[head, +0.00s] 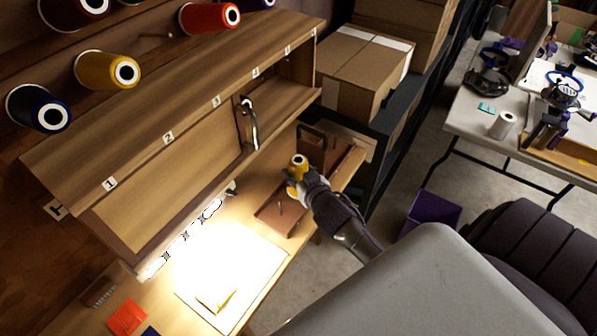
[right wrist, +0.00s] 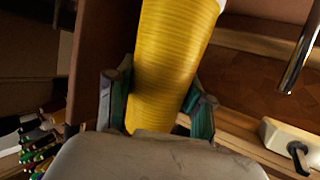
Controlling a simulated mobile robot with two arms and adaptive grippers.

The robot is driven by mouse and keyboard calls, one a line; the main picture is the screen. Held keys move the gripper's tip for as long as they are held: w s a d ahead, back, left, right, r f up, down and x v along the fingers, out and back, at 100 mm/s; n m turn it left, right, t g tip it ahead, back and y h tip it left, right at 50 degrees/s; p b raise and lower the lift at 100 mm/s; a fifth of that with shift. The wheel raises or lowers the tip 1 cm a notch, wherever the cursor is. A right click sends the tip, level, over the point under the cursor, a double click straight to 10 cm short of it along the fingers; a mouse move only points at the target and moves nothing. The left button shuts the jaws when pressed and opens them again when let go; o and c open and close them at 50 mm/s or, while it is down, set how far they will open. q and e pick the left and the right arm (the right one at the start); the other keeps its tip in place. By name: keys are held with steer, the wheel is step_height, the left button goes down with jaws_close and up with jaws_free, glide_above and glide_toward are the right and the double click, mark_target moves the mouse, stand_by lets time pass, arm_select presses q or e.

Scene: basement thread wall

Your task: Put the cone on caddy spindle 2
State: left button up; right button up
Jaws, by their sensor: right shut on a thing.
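My right gripper (head: 296,180) is shut on a yellow thread cone (head: 299,161) and holds it over the brown wooden caddy (head: 268,216). In the right wrist view, the cone (right wrist: 172,65) stands between the two fingers (right wrist: 158,108), with its pale tip at the top. A thin spindle (head: 279,207) rises from the near part of the caddy. A shiny metal spindle (right wrist: 299,55) shows to the right of the cone in the right wrist view, apart from it. The spindle numbers cannot be read. My left gripper is not in view.
The caddy's dark handle (head: 311,147) stands just behind the cone. A numbered wooden shelf (head: 190,135) runs along the left, with more cones above, including another yellow one (head: 98,69). A lit white sheet (head: 245,265) lies on the bench. Cardboard boxes (head: 355,75) stand behind.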

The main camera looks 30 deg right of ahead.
steer(key=shift+f, duration=0.25)
stand_by(0.5)
steer(key=o, duration=1.4)
steer(key=shift+o, duration=0.2)
steer(key=shift+s, duration=0.15)
steer(key=v, duration=1.2)
steer(key=shift+a, duration=0.1)
